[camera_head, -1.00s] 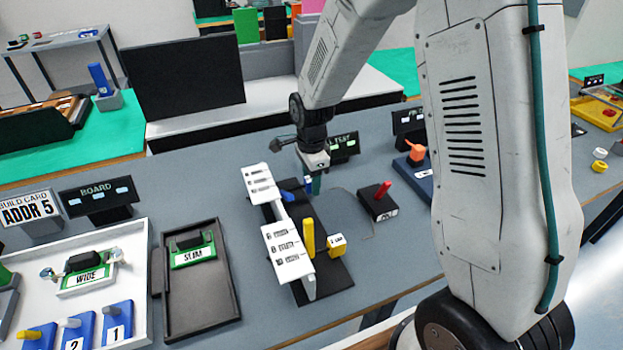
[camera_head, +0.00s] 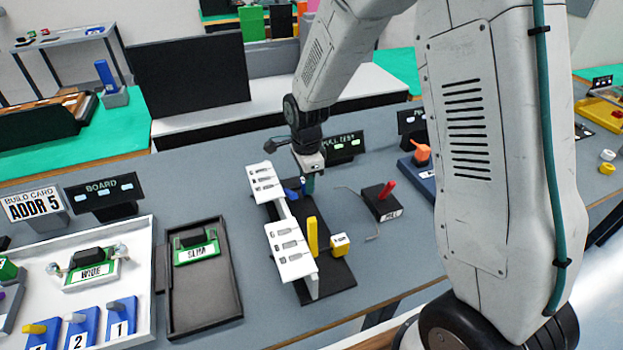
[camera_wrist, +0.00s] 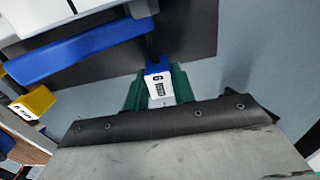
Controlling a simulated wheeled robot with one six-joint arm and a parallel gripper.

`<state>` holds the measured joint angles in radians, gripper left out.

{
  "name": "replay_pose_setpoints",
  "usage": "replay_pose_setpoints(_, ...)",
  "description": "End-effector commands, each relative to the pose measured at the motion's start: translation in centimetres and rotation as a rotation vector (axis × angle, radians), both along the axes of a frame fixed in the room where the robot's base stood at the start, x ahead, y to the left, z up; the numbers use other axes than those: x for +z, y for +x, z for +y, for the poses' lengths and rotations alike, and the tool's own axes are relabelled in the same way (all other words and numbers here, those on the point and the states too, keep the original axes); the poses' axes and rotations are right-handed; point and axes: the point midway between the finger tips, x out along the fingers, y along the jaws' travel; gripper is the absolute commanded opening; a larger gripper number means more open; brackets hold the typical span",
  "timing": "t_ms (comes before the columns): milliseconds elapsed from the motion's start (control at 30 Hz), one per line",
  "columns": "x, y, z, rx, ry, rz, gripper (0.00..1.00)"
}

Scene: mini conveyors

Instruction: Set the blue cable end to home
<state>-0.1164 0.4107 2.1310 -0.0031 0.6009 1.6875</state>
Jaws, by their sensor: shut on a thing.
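My gripper (camera_head: 309,185) is low over the far end of a black base (camera_head: 333,280) carrying white label plates (camera_head: 290,250). In the wrist view its green fingers (camera_wrist: 160,88) are shut on the blue cable end (camera_wrist: 158,68), a small block with a white labelled face. The held block sits at the black base's edge; whether it touches the base is unclear. A long blue bar (camera_wrist: 75,45) lies beside it. A yellow cable end (camera_head: 340,244) stands at the base's near part, beside a yellow upright bar (camera_head: 312,236). The plates' small labels are unreadable.
A black box with a red lever (camera_head: 383,200) stands to the right, with a thin wire (camera_head: 376,236) near it. Behind is the pull test display (camera_head: 344,147). A dark tray (camera_head: 205,310) and a white board tray (camera_head: 148,235) lie left.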

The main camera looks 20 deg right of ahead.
Motion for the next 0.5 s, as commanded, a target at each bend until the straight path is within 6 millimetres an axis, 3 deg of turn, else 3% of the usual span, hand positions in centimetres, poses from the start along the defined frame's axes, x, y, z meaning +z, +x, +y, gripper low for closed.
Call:
replay_pose_setpoints(33, 0.04, 0.02, 0.38, 0.001, 0.003, -0.001, 0.00)
replay_pose_setpoints(67, 0.04, 0.03, 0.40, 0.001, 0.004, -0.001, 0.34)
replay_pose_setpoints(100, 0.04, 0.03, 0.39, 0.001, 0.003, -0.001, 0.45)
replay_pose_setpoints(500, 0.90, 0.10, -0.08, -0.004, 0.003, -0.004, 0.47)
